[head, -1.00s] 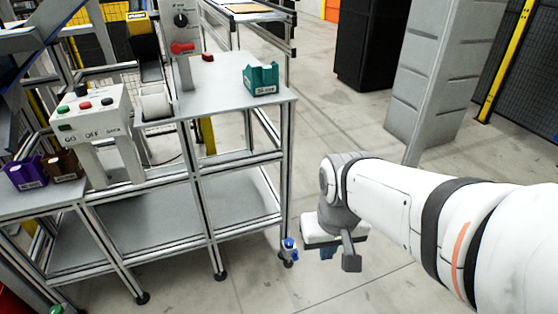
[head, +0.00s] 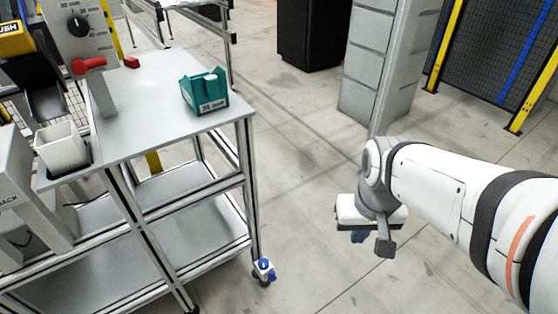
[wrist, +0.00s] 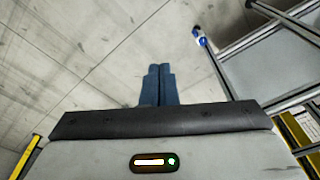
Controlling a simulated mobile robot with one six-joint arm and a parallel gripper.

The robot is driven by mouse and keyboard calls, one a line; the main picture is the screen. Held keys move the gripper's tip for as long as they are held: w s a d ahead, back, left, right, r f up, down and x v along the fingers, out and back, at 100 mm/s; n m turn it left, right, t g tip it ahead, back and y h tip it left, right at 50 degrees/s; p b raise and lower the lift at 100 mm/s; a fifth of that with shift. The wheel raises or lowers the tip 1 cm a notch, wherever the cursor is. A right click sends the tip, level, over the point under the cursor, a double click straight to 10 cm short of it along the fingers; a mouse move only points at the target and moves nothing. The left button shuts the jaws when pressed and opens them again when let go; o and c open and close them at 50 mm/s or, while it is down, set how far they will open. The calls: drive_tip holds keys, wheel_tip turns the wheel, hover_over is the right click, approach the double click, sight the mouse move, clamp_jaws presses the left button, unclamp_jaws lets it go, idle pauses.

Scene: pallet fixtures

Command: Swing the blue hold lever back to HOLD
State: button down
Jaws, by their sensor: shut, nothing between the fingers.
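A small blue-and-white part (head: 264,269) sits low at the foot of the bench's near right leg. It also shows in the wrist view (wrist: 199,40), at the upper right. It is the only blue fitting I see on the bench; I cannot tell whether it is the hold lever, and no HOLD marking is readable. My gripper (head: 360,237) hangs over open floor to the right of that leg, apart from it. In the wrist view its two blue fingers (wrist: 160,68) lie together with nothing between them.
The grey bench (head: 150,115) fills the left side. On it are a teal bin (head: 205,91), a panel with a black knob (head: 78,22), a red handle (head: 89,66) and a white cup (head: 61,147). A grey pillar (head: 385,70) stands behind. The floor between is clear.

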drive_tip(key=w+a+f+m+g+y+b, duration=0.1)
drive_tip(key=w+a+f+m+b, duration=0.15)
drive_tip(key=w+f, duration=0.8)
drive_tip(key=w+a+f+m+g+b, duration=0.1)
drive_tip(key=w+a+f+m+b, duration=0.15)
drive_tip(key=w+f, duration=0.8)
drive_tip(key=w+a+f+m+b, duration=0.1)
drive_tip(key=w+a+f, duration=0.1)
drive_tip(key=f, duration=0.9)
drive_tip(key=w+a+f+m+g+b, duration=0.1)
drive_tip(key=w+f, duration=0.3)
drive_tip(key=f, duration=0.7)
drive_tip(key=w+a+f+m+y+b, duration=0.1)
drive_tip(key=w+a+f+m+b, duration=0.1)
drive_tip(key=f, duration=0.9)
drive_tip(key=shift+w+a+f, duration=0.35)
drive_tip(key=shift+w+a, duration=0.3)
drive_tip(key=shift+w, duration=0.1)
drive_tip(key=shift+f, duration=0.1)
